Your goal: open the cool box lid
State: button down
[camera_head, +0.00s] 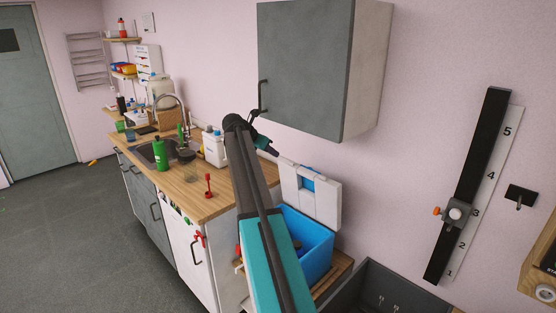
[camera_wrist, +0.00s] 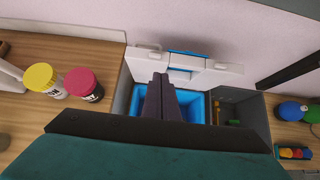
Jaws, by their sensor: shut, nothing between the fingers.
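The blue cool box (camera_head: 318,254) stands low beside the end of the counter, partly hidden behind my arm. Its white lid (camera_head: 323,202) stands raised at the back, near the wall, with the box top open. In the wrist view the lid (camera_wrist: 208,75) lies beyond the blue opening of the box (camera_wrist: 198,108). My gripper (camera_wrist: 160,78) is shut and empty, and its fingers cover the middle of the opening in that view. In the head view my gripper (camera_head: 273,152) is above and left of the lid, apart from it.
A grey cabinet (camera_head: 305,70) hangs above. A yellow-lidded jar (camera_wrist: 43,80) and a red-lidded jar (camera_wrist: 83,85) stand on the wooden counter (camera_wrist: 28,113). A dark grey bin (camera_wrist: 250,112) adjoins the box at right. A black rail (camera_head: 468,190) is on the wall.

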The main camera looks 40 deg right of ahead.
jog(key=shift+a+r, duration=0.5)
jog(key=s+a+f+h+b, duration=0.1)
jog(key=s+f, duration=0.2)
jog(key=s, duration=0.5)
jog(key=s+a+f+h+b, duration=0.1)
jog(key=s+f+b, duration=0.1)
jog(key=s, duration=0.6)
jog(key=s+a+f+h+b, duration=0.1)
jog(key=s+f+h, duration=0.1)
jog(key=s, duration=0.6)
jog(key=shift+s+f+b, duration=0.15)
jog(key=shift+f+b, duration=0.15)
jog(key=shift+f, duration=0.55)
jog(key=shift+d, duration=0.1)
